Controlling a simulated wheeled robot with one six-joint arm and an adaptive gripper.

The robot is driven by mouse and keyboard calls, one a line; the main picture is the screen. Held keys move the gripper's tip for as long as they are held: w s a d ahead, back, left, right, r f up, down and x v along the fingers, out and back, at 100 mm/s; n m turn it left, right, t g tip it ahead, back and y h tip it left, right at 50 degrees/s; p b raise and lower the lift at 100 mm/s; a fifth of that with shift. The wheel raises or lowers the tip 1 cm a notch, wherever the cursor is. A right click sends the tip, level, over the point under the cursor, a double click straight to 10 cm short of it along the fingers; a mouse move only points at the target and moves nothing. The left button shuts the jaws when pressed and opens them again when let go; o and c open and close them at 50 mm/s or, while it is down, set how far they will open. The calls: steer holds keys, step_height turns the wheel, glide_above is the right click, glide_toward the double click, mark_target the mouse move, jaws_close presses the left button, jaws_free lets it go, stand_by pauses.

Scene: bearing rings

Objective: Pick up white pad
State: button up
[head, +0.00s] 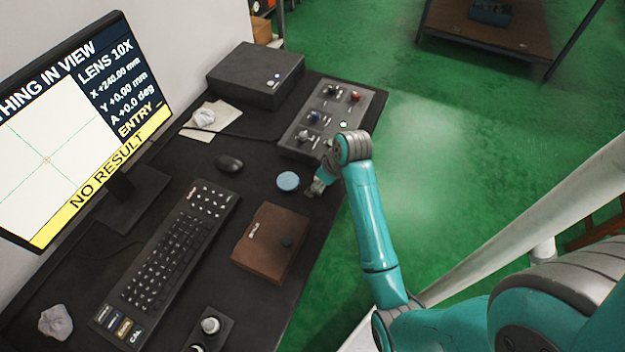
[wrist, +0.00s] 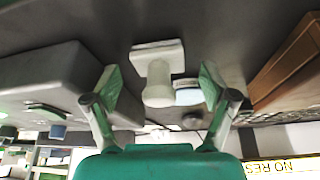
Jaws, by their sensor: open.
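A pale pad (wrist: 158,52) with a stubby cylindrical knob shows between the fingers in the wrist view; it looks white to light grey and stands on the dark desk. My gripper (wrist: 160,82) is open, with one finger on each side of the knob and gaps on both sides. In the head view my gripper (head: 317,187) is low over the desk's right edge, and the pad is mostly hidden there. A blue disc (head: 288,181) lies just left of my gripper; it also shows behind the pad in the wrist view (wrist: 188,94).
A control box with knobs (head: 330,120) stands close behind my gripper. A brown box (head: 268,243) is in front. A mouse (head: 230,163), a keyboard (head: 168,255) and a monitor (head: 70,125) are to the left. Crumpled cloth lies on a paper sheet (head: 208,131).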

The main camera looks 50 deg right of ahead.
steer(key=shift+c, duration=0.3)
steer(key=c, duration=1.2)
step_height(320, 180, up, 10)
steer(key=shift+r, duration=0.1)
steer(key=o, duration=0.6)
steer(key=shift+c, duration=0.2)
steer(key=c, duration=0.4)
steer(key=shift+c, duration=0.2)
